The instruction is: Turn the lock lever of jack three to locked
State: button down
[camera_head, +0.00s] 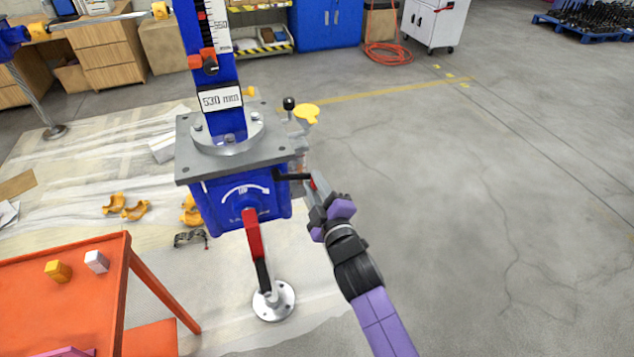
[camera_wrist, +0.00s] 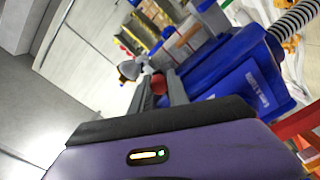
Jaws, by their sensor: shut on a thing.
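A jack (camera_head: 247,195) stands upright, with a blue column, a grey flange plate and a blue housing. I cannot read a jack number on it. A red lever with a black lower end (camera_head: 254,240) hangs down the housing's front, below a white arc scale. A short black handle (camera_head: 292,177) sticks out to the right of the housing. My gripper (camera_head: 315,187) is at its outer end, shut on a red knob. The knob (camera_wrist: 159,84) shows between the fingers in the wrist view. The fingers partly hide the knob, and its joint to the handle is unclear.
An orange table (camera_head: 118,262) with small blocks stands at the lower left. A yellow-topped part (camera_head: 306,112) and a black knob (camera_head: 289,103) are behind the plate. Yellow pieces (camera_head: 128,207) lie on the floor sheet.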

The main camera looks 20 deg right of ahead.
jog(key=shift+d+r+n+p, duration=0.15)
jog(key=shift+r+n+p, duration=0.5)
jog(key=shift+r+n, duration=0.05)
jog(key=shift+d+r+n+p, duration=0.15)
jog(key=shift+r+n+p, duration=0.45)
jog(key=shift+r+n, duration=0.1)
jog(key=shift+w, duration=0.1)
jog(key=c, duration=1.3)
grip_release()
jog(key=shift+a+f, duration=0.1)
jog(key=shift+a, duration=0.05)
jog(key=s, duration=0.8)
jog(key=shift+w, duration=0.1)
